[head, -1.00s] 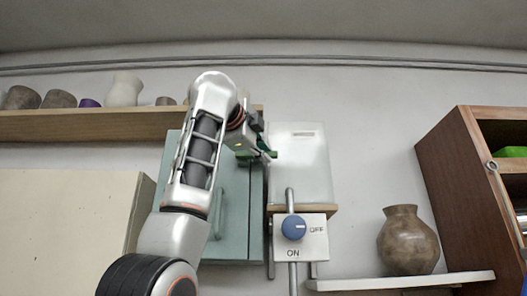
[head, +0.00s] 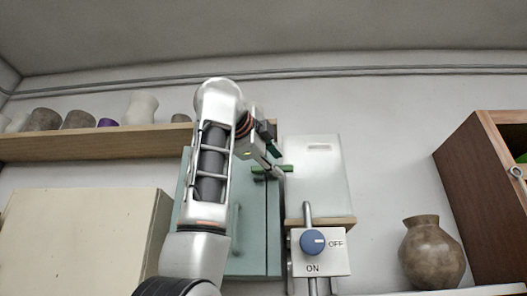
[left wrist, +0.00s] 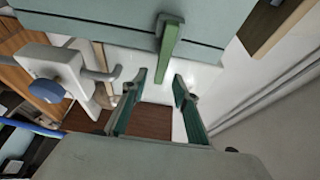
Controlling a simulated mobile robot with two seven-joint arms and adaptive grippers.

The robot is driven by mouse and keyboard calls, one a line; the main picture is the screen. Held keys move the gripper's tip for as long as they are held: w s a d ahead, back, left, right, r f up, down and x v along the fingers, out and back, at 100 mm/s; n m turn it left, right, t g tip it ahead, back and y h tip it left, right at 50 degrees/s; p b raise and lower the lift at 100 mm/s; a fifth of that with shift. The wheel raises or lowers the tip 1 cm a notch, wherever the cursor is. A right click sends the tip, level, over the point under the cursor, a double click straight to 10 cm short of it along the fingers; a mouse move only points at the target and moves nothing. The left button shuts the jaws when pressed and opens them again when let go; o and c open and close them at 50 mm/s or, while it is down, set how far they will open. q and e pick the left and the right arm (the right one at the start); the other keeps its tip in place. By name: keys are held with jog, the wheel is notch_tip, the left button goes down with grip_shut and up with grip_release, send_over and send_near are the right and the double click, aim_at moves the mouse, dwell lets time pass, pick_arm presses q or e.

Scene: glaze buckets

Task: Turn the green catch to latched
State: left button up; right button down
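The green catch (head: 287,168) is a short bar on the pale teal cabinet (head: 257,225). It lies about level in the head view, near the cabinet's right side. The left wrist view shows the catch (left wrist: 169,42) as a green bar standing out from the teal panel. My left gripper (head: 270,158) is at the catch. In the left wrist view its two green-padded fingers (left wrist: 160,80) are apart, with the free end of the catch between or just beyond their tips. I cannot tell whether they touch it. My right gripper is not in view.
A white box (head: 318,180) and a switch plate with a blue knob (head: 312,242) are close on the right. A brown vase (head: 432,252) stands further right, beside a wooden cabinet (head: 478,205). A shelf with pots (head: 95,143) is at the left.

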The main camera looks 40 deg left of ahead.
pick_arm(q)
jog(key=s+d, duration=0.1)
jog(key=s, duration=0.7)
jog(key=shift+s+d, duration=0.2)
jog(key=shift+s, duration=0.15)
